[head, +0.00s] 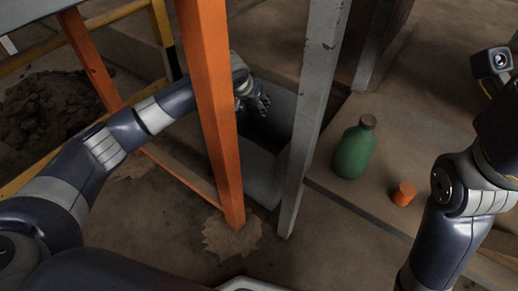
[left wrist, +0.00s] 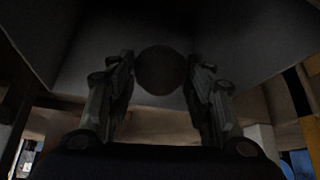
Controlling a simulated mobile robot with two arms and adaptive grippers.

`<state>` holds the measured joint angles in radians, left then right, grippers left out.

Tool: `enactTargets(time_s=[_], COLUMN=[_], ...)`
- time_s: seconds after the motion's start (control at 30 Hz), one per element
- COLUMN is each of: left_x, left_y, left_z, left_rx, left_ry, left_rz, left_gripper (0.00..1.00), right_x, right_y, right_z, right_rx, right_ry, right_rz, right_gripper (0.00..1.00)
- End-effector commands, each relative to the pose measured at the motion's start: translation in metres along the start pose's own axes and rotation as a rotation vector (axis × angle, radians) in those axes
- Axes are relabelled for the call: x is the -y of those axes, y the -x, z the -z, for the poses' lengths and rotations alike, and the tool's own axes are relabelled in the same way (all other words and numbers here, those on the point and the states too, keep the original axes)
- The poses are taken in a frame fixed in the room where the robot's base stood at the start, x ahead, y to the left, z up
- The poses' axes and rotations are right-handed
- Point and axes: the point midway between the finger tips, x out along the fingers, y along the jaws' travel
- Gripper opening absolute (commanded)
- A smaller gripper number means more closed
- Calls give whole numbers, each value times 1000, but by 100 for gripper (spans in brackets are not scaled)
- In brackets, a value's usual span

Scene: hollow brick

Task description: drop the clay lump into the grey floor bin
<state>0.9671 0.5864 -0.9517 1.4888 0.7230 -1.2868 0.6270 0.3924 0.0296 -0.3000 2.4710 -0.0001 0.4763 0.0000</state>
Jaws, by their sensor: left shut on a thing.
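The grey floor bin (head: 262,172) stands on the floor behind the orange post, partly hidden by that post and a grey post. My left arm reaches in from the left behind the orange post, and my left gripper (head: 258,102) is at the bin's opening. In the left wrist view, a dark round lump, the clay lump (left wrist: 160,70), sits between the two fingers of my left gripper (left wrist: 161,80), which is shut on it. Grey walls (left wrist: 235,35) fill the space beyond it. The lump cannot be made out in the head view. My right gripper is out of view.
The orange post (head: 212,100) and grey post (head: 314,110) stand close to the bin. A green bottle (head: 354,150) and an orange cylinder (head: 404,194) are on a raised slab at right. A dark dirt heap (head: 45,110) lies at left behind a yellow rail (head: 110,17).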

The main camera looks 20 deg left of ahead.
Motion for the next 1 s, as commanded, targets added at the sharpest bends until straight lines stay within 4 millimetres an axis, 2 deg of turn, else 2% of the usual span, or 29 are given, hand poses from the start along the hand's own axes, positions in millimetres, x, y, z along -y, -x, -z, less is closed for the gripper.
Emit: enactTargets(time_s=[0.3, 0.33, 0.4, 0.77, 0.87, 1.0], left_x=[0, 0, 0, 0, 0, -1], left_y=[0, 0, 0, 0, 6, 26], left_z=[1, 1, 1, 0, 5, 17], left_rx=[-2, -2, -2, 0, -3, -4], left_ry=[0, 0, 0, 0, 0, 1], left_rz=[0, 0, 0, 0, -1, -2], left_gripper=[20, 54, 70, 71, 71, 71], right_x=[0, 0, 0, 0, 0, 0], right_y=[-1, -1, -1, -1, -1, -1], right_z=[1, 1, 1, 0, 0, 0], right_rx=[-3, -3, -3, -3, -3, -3], right_ry=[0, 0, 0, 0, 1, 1], right_rz=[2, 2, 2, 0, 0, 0], right_gripper=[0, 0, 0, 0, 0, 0])
